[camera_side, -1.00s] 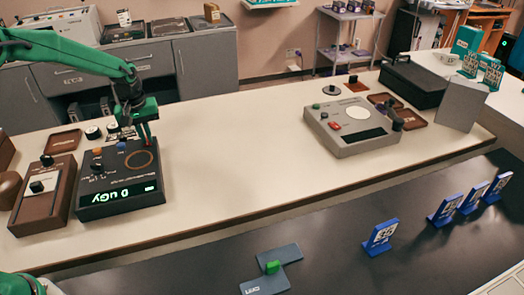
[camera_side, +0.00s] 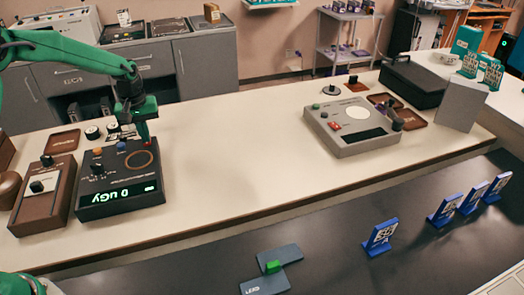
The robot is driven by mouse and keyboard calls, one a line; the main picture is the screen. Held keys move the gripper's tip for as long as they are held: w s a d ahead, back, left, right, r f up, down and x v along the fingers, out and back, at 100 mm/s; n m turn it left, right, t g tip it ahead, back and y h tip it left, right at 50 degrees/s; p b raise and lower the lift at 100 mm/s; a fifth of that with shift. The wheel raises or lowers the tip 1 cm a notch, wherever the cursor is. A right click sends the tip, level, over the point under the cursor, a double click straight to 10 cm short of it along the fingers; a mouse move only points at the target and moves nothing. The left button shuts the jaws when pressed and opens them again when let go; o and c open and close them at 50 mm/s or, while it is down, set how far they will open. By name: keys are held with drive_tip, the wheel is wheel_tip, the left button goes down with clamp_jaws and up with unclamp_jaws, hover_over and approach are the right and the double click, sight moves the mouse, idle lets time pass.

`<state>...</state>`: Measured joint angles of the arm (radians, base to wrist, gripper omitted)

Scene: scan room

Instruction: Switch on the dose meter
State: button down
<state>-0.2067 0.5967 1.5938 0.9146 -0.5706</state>
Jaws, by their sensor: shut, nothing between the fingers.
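The dose meter is a black box (camera_side: 104,176) at the left of the white table. Its front display (camera_side: 125,193) is lit green and seems to read "D uGy". Its top carries an orange knob (camera_side: 97,152), a blue knob (camera_side: 121,146), a black knob (camera_side: 97,168) and a brown ring mark (camera_side: 140,159). My green gripper (camera_side: 144,138) points down at the meter's back right corner, its fingers together and empty. A small red spot (camera_side: 148,143) shows at the fingertips. I cannot tell whether the tips touch it.
A brown control box (camera_side: 42,198) stands close left of the meter. A grey console (camera_side: 350,128) is further right, with a black case (camera_side: 413,83) behind. The table's middle is clear. Blue stands and a grey plate (camera_side: 266,286) with a green block (camera_side: 272,267) are in front.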

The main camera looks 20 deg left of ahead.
drive_tip(key=shift+w+a+f, duration=0.25)
drive_tip(key=shift+a+f, duration=0.05)
drive_tip(key=shift+a, duration=0.1)
wheel_tip(320, 180, up, 15)
drive_tip(key=d, duration=0.1)
drive_tip(key=shift+s+f, duration=0.2)
drive_tip(key=shift+s, duration=0.2)
drive_tip(key=shift+d, duration=0.1)
drive_tip(key=s+d+r+m+t, duration=0.1)
drive_tip(key=s+d+r+m, duration=0.15)
drive_tip(key=s, duration=0.45)
drive_tip(key=s+d+r+m+t, duration=0.2)
drive_tip(key=s+d+r, duration=0.2)
drive_tip(key=s, duration=0.3)
drive_tip(key=s+d+f+m+t, duration=0.1)
drive_tip(key=s+d+f+m, duration=0.1)
drive_tip(key=s, duration=0.5)
drive_tip(key=s+d+f+m+t, duration=0.1)
drive_tip(key=s+m, duration=0.1)
drive_tip(key=s, duration=0.4)
drive_tip(key=shift+s+d+f, duration=0.35)
drive_tip(key=shift+s, duration=0.05)
